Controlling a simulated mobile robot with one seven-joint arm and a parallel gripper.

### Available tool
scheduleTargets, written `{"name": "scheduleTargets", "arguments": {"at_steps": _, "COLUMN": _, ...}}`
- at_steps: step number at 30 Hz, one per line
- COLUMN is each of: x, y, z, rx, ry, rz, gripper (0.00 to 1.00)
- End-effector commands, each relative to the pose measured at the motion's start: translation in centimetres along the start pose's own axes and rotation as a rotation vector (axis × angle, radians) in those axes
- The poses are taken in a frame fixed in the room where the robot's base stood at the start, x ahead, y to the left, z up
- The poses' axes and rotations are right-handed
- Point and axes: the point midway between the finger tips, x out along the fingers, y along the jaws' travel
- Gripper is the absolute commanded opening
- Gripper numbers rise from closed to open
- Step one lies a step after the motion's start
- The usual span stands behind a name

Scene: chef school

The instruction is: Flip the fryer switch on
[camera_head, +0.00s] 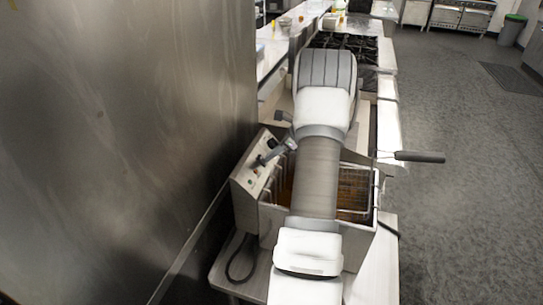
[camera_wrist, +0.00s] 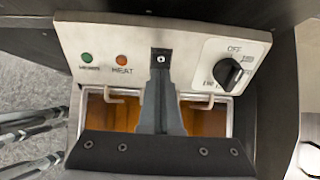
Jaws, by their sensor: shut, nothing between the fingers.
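The fryer's control panel shows in the wrist view (camera_wrist: 190,52) and, tilted, in the head view (camera_head: 243,178). Its switch is a black rotary knob (camera_wrist: 228,73) on the panel's right, under the word OFF; its exact setting is hard to read. Green (camera_wrist: 86,58) and orange (camera_wrist: 122,60) lights sit on the left. My gripper (camera_wrist: 161,58) is shut and empty, its tips in front of the panel between the orange light and the knob, apart from the knob. In the head view my gripper (camera_head: 263,159) is at the panel; contact cannot be told.
Amber oil (camera_wrist: 110,112) lies in the fryer below the panel. A wire basket (camera_head: 355,190) with a dark handle (camera_head: 420,156) sticks out right. A tall steel wall (camera_head: 120,130) stands close on the left. Open floor (camera_head: 460,200) lies right.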

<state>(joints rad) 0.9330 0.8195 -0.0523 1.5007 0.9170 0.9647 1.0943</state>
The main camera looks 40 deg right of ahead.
Motion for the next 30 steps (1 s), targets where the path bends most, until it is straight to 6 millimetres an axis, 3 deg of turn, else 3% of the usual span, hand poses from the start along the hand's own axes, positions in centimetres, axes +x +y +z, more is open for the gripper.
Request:
{"name": "scheduleTargets", "arguments": {"at_steps": 5, "x": -2.6, "y": -0.1, "z": -0.1, "rx": 0.001, "ry": 0.0, "rz": -0.005, "gripper": 0.0}}
{"name": "scheduleTargets", "arguments": {"at_steps": 15, "x": -10.9, "y": -0.1, "z": 0.0, "rx": -0.001, "ry": 0.001, "rz": -0.006, "gripper": 0.0}}
{"name": "scheduleTargets", "arguments": {"at_steps": 21, "x": -14.9, "y": -0.1, "z": -0.1, "rx": 0.0, "ry": 0.001, "rz": -0.004, "gripper": 0.0}}
{"name": "scheduleTargets", "arguments": {"at_steps": 30, "x": -17.2, "y": 0.0, "z": 0.0, "rx": 0.0, "ry": 0.0, "rz": -0.001, "gripper": 0.0}}
